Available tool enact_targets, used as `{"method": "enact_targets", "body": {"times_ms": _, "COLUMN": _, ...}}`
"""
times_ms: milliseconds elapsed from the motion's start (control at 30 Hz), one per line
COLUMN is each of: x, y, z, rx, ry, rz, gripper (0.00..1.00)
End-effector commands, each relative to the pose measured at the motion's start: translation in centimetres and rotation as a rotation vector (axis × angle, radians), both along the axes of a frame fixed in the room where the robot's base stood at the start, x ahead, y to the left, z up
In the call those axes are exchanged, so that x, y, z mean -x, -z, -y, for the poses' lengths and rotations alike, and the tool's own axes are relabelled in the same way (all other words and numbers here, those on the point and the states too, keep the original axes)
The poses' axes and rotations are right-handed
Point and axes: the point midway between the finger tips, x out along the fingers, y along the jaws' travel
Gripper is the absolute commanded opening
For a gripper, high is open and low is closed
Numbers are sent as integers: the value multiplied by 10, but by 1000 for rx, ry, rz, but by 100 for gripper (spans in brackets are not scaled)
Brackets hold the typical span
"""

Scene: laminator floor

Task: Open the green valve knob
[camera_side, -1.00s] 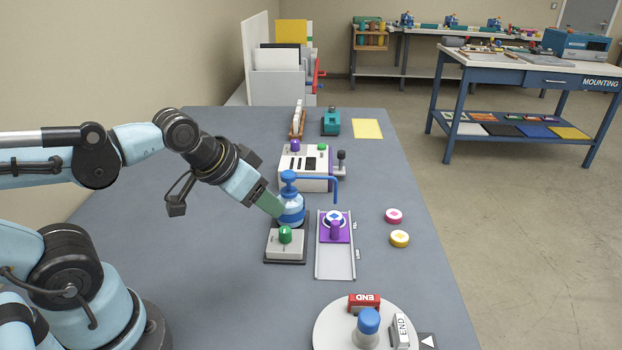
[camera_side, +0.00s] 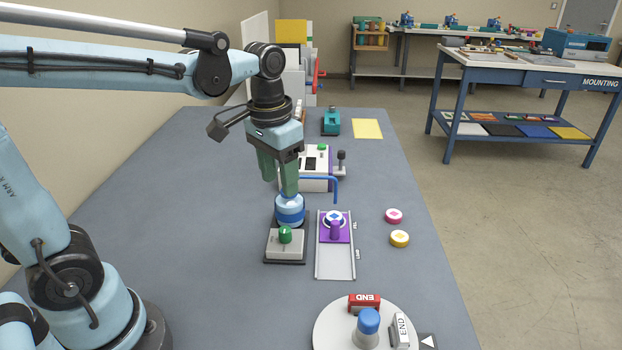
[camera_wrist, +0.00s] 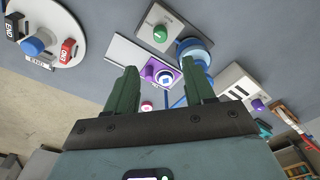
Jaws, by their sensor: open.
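The green valve knob (camera_side: 285,235) stands on a grey block with a dark base (camera_side: 286,250) on the table. It also shows at the top of the wrist view (camera_wrist: 160,33). Directly behind it is a blue and white pump bottle (camera_side: 290,210) with a bent blue spout (camera_side: 337,188). My gripper (camera_side: 279,185) points down above the bottle, behind and above the knob. Its green fingers (camera_wrist: 161,92) are open, with nothing held between them. The right finger hides the top of the bottle in the side view.
A rail with a purple slider (camera_side: 335,232) lies right of the knob. Pink (camera_side: 394,216) and yellow (camera_side: 399,239) discs lie farther right. A turntable with a blue knob (camera_side: 368,321) is in front; a white control box (camera_side: 318,160) stands behind. The table's left side is clear.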

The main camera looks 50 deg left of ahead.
Motion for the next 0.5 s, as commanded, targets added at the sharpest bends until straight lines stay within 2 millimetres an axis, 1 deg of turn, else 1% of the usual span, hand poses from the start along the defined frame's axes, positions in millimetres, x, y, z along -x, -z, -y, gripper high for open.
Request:
{"method": "enact_targets", "body": {"times_ms": 100, "x": -6, "y": 0, "z": -1, "rx": 1, "ry": 0, "rz": -54, "gripper": 54}}
{"method": "enact_targets", "body": {"times_ms": 267, "x": -7, "y": 3, "z": -2, "rx": 2, "ry": 0, "rz": -78, "gripper": 54}}
{"method": "enact_targets", "body": {"times_ms": 367, "x": -8, "y": 10, "z": -2, "rx": 2, "ry": 0, "rz": -78, "gripper": 54}}
{"method": "enact_targets", "body": {"times_ms": 500, "x": -7, "y": 28, "z": -2, "rx": 2, "ry": 0, "rz": -77, "gripper": 54}}
